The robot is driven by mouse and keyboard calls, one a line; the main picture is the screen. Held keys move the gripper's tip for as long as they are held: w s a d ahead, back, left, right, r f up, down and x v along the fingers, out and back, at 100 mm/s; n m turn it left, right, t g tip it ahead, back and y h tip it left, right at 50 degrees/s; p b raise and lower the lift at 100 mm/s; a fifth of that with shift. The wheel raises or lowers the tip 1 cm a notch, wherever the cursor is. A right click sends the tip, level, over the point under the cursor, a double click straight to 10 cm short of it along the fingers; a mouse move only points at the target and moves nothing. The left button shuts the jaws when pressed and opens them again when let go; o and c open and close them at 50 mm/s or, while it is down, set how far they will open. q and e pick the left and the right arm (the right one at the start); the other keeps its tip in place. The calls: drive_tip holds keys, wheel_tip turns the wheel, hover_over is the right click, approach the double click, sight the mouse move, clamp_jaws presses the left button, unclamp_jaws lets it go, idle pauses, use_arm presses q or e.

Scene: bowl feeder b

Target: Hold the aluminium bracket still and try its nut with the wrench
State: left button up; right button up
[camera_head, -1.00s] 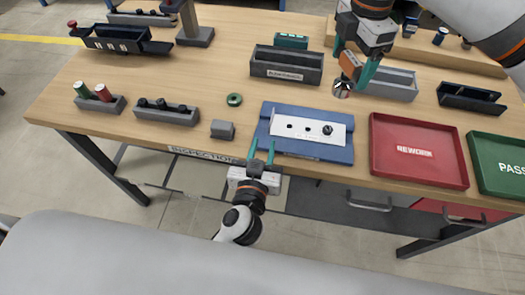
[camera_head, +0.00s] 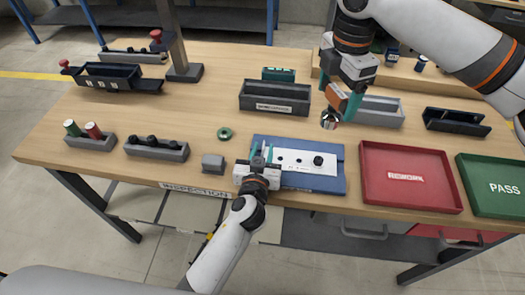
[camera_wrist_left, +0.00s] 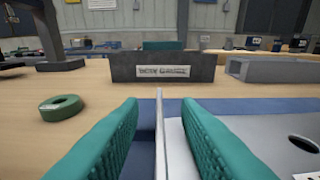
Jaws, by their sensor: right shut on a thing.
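The aluminium bracket (camera_head: 295,162), a pale plate with holes and a dark nut (camera_head: 318,160) near its right end, lies on a blue base (camera_head: 322,184). My left gripper (camera_head: 262,152) is at the bracket's left end. In the left wrist view, its teal fingers (camera_wrist_left: 160,130) are open on either side of a thin upright metal edge (camera_wrist_left: 160,125), with gaps on both sides. The bracket's flat face (camera_wrist_left: 275,140) lies to the right there. My right gripper (camera_head: 342,104) is shut on the orange-bodied wrench (camera_head: 336,96), whose metal end (camera_head: 329,119) hangs above the table behind the bracket.
A dark labelled bin (camera_head: 275,97) and a grey bin (camera_head: 380,112) stand behind the base. A red REWORK tray (camera_head: 410,202) and green PASS tray (camera_head: 492,205) lie to the right. A green ring (camera_head: 225,133) and a grey block (camera_head: 213,164) sit to the left.

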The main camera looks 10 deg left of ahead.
use_arm(q)
clamp_jaws()
idle(1.9)
